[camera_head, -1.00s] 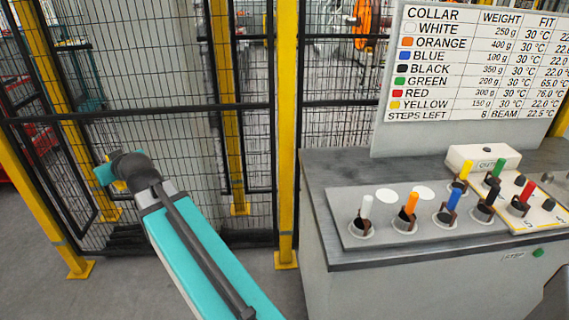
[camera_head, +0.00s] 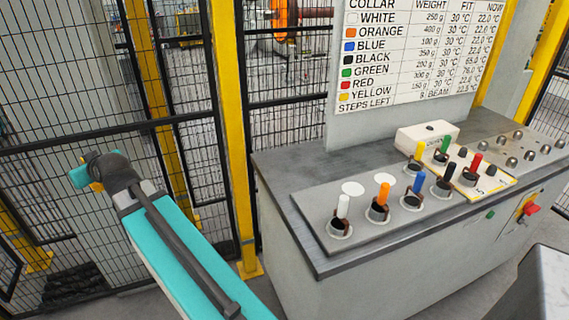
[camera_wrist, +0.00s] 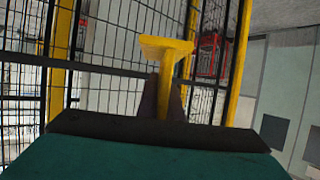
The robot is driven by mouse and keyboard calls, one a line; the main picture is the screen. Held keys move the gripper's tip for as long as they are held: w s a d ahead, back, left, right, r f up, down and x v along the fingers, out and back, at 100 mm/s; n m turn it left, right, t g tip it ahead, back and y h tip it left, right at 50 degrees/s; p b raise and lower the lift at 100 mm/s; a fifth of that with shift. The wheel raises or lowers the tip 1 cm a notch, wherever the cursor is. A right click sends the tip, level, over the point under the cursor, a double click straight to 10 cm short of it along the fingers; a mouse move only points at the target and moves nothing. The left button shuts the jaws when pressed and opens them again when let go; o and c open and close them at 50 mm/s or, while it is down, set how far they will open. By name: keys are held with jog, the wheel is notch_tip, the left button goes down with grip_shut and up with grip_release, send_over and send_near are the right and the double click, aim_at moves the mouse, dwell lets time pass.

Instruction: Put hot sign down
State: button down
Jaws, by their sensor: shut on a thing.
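My gripper (camera_wrist: 164,92) is shut on a yellow piece, which I take to be the hot sign (camera_wrist: 166,47). In the wrist view it looks like a T, with a flat yellow top above a narrow stem between the dark fingers. No lettering shows on it. In the head view only a small yellow bit of the sign (camera_head: 97,187) shows beside my wrist. My arm reaches to the left there, in front of the mesh fence and away from the console (camera_head: 278,172). My wrist mostly hides the fingers in that view.
The console carries a plate (camera_head: 310,208) with several coloured pegs in collars, a white box (camera_head: 427,134) and a sign board (camera_head: 415,60). Fence posts (camera_head: 232,120) stand between arm and console.

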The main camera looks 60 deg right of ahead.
dwell(0.3)
jog(key=shift+w+d+f, duration=0.1)
jog(key=shift+d, duration=0.1)
jog(key=s+d+f+m+g+h, duration=0.25)
jog(key=s+d+h, duration=0.2)
jog(key=d, duration=1.05)
jog(key=s+d+f+m+g+h, duration=0.1)
jog(key=s+d+m+h, duration=0.3)
jog(key=d, duration=1.1)
jog(key=s+d+f+m+g+h, duration=0.2)
jog(key=s+d+m, duration=0.3)
jog(key=d, duration=1)
jog(key=s+d+m+g, duration=0.2)
jog(key=s+d+g, duration=0.1)
jog(key=s+d, duration=0.6)
jog(key=s+d+m+g+h, duration=0.1)
jog(key=s+d+m+g, duration=0.2)
jog(key=s+d, duration=0.7)
jog(key=s+d+m+g+h+p, duration=0.1)
jog(key=s+d+m+g, duration=0.2)
jog(key=s+d, duration=0.6)
jog(key=s+g, duration=0.1)
jog(key=s, duration=0.8)
jog(key=shift+d+f+g, duration=0.15)
jog(key=shift+g, duration=0.2)
jog(key=shift+s+m+h, duration=0.1)
jog(key=shift+m+h, duration=0.15)
jog(key=shift+f+p, duration=0.75)
jog(key=shift+f, duration=2.4)
